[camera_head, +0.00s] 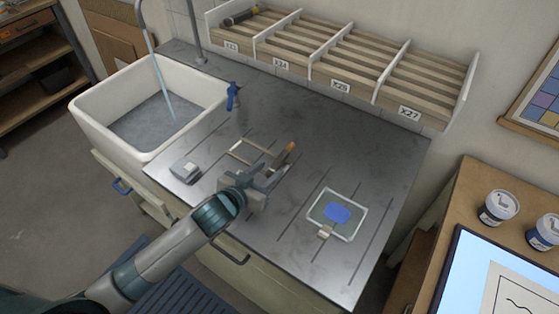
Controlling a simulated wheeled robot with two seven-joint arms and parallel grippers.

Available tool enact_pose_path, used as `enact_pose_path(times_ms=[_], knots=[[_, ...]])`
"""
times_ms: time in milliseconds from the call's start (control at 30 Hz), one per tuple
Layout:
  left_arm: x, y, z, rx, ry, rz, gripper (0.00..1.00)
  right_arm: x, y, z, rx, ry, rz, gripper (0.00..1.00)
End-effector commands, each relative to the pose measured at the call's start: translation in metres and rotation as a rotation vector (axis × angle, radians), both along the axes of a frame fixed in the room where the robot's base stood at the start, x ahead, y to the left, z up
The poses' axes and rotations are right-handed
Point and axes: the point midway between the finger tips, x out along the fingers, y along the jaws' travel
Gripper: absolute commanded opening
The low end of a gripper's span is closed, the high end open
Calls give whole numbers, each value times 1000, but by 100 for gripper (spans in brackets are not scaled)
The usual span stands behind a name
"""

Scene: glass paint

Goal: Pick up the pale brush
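A brush-like item (284,156) with a grey body and an orange-brown end lies on the dark metal counter, tilted up to the right. I cannot tell for sure that it is the pale brush. My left gripper (274,171) is low over the counter at the near end of this item. Its two fingers look spread, with a gap between them. The gripper hides part of the item's near end, and I see no clear grip on it. My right gripper is not in view.
A white sink (95,112) with running water is at left. A blue-handled item (232,96), a small grey block (185,171) and a framed pane (352,224) with a blue patch are on the counter. A slotted rack (350,62) stands behind; paint jars (497,208) are at right.

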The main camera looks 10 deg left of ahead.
Motion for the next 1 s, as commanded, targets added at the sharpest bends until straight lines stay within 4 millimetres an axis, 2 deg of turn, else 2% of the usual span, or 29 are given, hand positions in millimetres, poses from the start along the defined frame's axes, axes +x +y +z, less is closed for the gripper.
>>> enact_pose_path(times_ms=[233, 467, 600, 1000], knots=[[8, -3, 2, 0, -1, 0, 39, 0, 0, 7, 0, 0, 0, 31], [32, -13, 3, 1, 0, 1, 39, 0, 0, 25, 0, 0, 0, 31], [44, -16, -6, 1, 1, 1, 39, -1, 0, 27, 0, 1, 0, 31], [49, -18, -10, 0, 0, 0, 39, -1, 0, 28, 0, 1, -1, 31]])
